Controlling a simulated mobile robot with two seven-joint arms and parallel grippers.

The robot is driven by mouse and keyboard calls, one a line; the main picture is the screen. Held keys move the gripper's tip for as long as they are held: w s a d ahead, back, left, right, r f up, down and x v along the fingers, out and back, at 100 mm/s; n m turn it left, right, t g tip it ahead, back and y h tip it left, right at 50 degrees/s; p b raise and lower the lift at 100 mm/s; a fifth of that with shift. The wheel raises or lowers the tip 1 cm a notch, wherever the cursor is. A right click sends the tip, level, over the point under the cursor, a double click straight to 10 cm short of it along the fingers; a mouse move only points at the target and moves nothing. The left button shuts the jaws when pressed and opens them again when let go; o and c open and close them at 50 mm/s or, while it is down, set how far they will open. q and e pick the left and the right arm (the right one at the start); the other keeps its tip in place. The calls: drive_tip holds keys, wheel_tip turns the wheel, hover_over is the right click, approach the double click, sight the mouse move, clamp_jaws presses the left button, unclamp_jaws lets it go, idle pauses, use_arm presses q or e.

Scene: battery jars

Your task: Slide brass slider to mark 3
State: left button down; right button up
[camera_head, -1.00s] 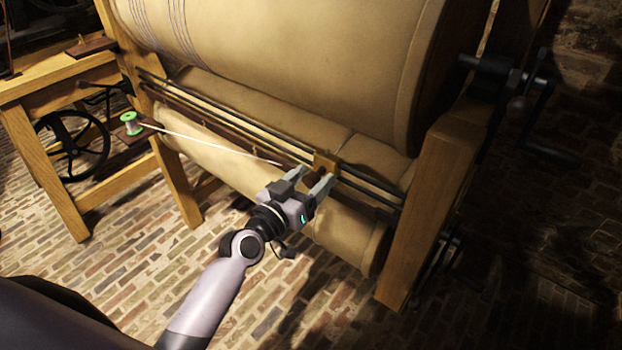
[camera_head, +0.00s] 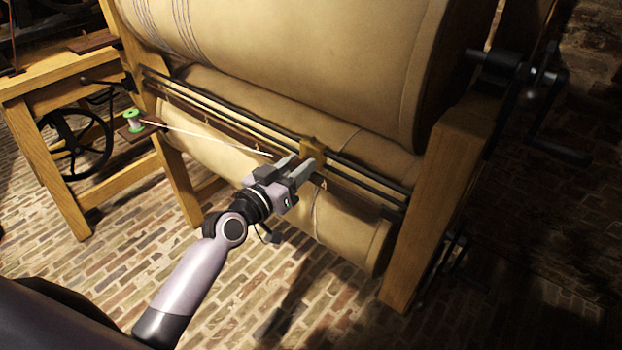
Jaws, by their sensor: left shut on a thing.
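The brass slider (camera_head: 315,150) is a small yellowish block on the dark horizontal rods (camera_head: 240,117) in front of the large drum. My left gripper (camera_head: 305,161) reaches it from the front and is shut on it; the fingers hide its lower part. A pale thread (camera_head: 205,135) runs from the green-ended spool (camera_head: 133,119) at the left toward the slider. I cannot make out any numbered marks along the rods. My right gripper is not in view.
The large tan drum (camera_head: 290,60) is above the rods and a smaller tan roller (camera_head: 340,222) is below. A wooden post (camera_head: 435,200) and a dark crank (camera_head: 540,120) stand at the right. The brick floor (camera_head: 130,270) in front is clear.

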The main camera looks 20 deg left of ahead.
sight(267, 154)
use_arm(q)
drive_tip(key=w+a+b, duration=0.1)
drive_tip(key=a+b, duration=0.3)
drive_tip(key=a, duration=0.1)
drive_tip(key=w+a+b, duration=0.2)
drive_tip(key=a+b, duration=0.2)
drive_tip(key=a, duration=0.1)
drive_tip(key=w+a+b, duration=0.2)
drive_tip(key=a+b, duration=0.2)
drive_tip(key=shift+w+a, duration=0.15)
drive_tip(key=shift+a, duration=0.25)
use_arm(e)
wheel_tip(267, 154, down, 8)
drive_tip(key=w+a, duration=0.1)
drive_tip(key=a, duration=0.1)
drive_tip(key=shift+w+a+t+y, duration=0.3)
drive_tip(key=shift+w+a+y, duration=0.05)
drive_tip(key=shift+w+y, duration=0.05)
use_arm(q)
drive_tip(key=c, duration=0.7)
unclamp_jaws()
drive_tip(key=shift+c, duration=0.2)
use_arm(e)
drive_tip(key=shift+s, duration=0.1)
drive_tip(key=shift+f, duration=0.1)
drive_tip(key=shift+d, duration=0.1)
